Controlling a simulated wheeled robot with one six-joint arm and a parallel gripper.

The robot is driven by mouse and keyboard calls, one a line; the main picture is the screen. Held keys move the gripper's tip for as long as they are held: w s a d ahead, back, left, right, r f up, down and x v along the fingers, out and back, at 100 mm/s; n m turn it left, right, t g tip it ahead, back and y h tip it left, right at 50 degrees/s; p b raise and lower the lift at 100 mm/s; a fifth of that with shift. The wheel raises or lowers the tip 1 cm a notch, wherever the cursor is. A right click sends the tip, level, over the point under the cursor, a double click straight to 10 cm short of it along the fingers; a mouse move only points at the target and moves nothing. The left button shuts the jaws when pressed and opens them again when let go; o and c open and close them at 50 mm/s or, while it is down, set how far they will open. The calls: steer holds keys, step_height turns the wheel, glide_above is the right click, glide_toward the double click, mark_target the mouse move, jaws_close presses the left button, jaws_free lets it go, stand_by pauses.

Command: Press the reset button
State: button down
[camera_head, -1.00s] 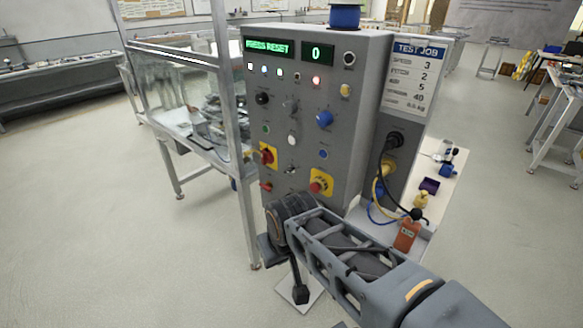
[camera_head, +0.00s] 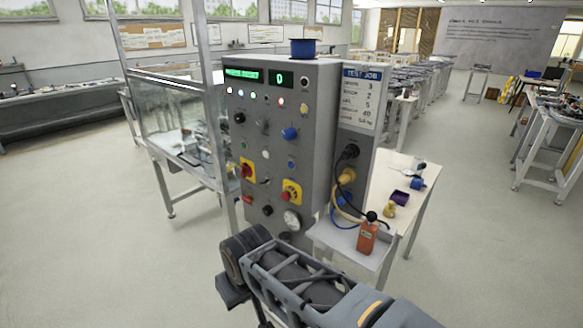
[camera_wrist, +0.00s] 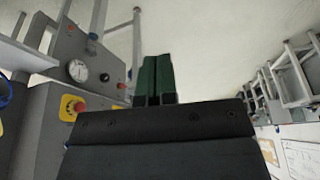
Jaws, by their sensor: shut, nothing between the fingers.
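A grey control cabinet (camera_head: 270,130) stands in the middle of the head view. Its green display (camera_head: 243,75) seems to read PRESS RESET, and a second display (camera_head: 284,78) shows 0. The panel has a blue knob (camera_head: 290,133), a small blue button (camera_head: 291,164), a white button (camera_head: 266,154) and a green button (camera_head: 243,148). Labels are too small to tell which is the reset button. Two red knobs sit on yellow plates. My gripper (camera_wrist: 157,62) shows green fingers, shut and empty, in the wrist view, apart from the panel. The head view does not show its fingertips.
A glass-walled frame (camera_head: 170,120) stands directly left of the cabinet. A round gauge (camera_head: 292,220) is low on the panel. The floor at front left is clear.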

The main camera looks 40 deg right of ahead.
mark_target(291, 165)
steer(key=w+d+r+t+h+b, duration=0.1)
steer(key=w+d+t+b, duration=0.2)
steer(key=w, duration=0.6)
steer(key=w+d+r+t+h, duration=0.1)
steer(key=w+d+t, duration=0.4)
steer(key=w, duration=0.5)
steer(key=w+d+r+m+t+h+b, duration=0.1)
steer(key=w+d+r+t+h, duration=0.1)
steer(key=d+h, duration=0.3)
steer(key=w+d+r+t+h+b, duration=0.1)
steer(key=w+d+r+t+h, duration=0.1)
steer(key=d+h, duration=0.3)
steer(key=shift+w+d+r+m+t+h, duration=0.4)
steer(key=shift+d+t, duration=0.3)
steer(key=shift+d, duration=0.85)
steer(key=w+d, duration=0.1)
steer(key=d, duration=0.7)
steer(key=shift+w+d, duration=0.25)
